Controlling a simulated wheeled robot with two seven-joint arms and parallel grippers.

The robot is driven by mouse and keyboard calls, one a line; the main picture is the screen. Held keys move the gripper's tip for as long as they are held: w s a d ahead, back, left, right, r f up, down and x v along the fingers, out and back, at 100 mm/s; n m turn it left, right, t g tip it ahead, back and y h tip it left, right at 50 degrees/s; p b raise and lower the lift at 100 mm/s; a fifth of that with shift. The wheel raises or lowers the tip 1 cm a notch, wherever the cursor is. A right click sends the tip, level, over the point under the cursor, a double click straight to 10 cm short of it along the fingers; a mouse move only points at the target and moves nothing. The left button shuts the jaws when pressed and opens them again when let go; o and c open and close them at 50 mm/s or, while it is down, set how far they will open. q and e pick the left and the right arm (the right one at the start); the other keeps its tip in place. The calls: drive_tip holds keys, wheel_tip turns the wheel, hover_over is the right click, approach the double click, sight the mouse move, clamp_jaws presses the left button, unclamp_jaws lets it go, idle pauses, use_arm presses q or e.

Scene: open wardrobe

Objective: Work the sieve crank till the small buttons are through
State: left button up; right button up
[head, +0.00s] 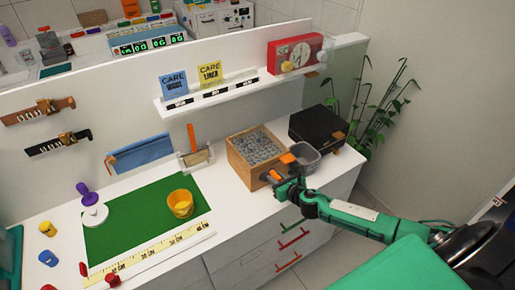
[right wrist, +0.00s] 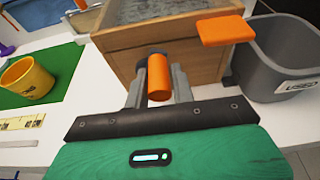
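The sieve is a wooden box (head: 234,157) full of grey pieces, standing on the white counter; its front wall (right wrist: 200,58) fills the top of the right wrist view. The crank has an orange handle (right wrist: 159,78) at the box front, pointing towards my wrist camera. My right gripper (right wrist: 159,82) has one finger on each side of this handle, close against it; in the head view the gripper (head: 279,180) is at the box's front corner. An orange tab (right wrist: 226,29) sticks out at the box's right. Single buttons cannot be told apart. My left gripper is not in view.
A grey bin (head: 304,158) labelled USED stands right of the box, with a black case (head: 318,127) behind. Left are a green mat (head: 140,232), a yellow cup (head: 180,204) and a yellow ruler (head: 150,258). A shelf (head: 215,97) runs above.

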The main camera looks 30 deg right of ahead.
drive_tip(key=shift+d, duration=0.25)
drive_tip(key=shift+a, duration=0.1)
drive_tip(key=shift+a, duration=0.1)
drive_tip(key=shift+a+r, duration=0.1)
drive_tip(key=shift+a, duration=0.05)
drive_tip(key=shift+s+a+p, duration=0.15)
drive_tip(key=shift+a+p, duration=0.75)
drive_tip(key=shift+a, duration=1.45)
drive_tip(key=shift+d, duration=0.15)
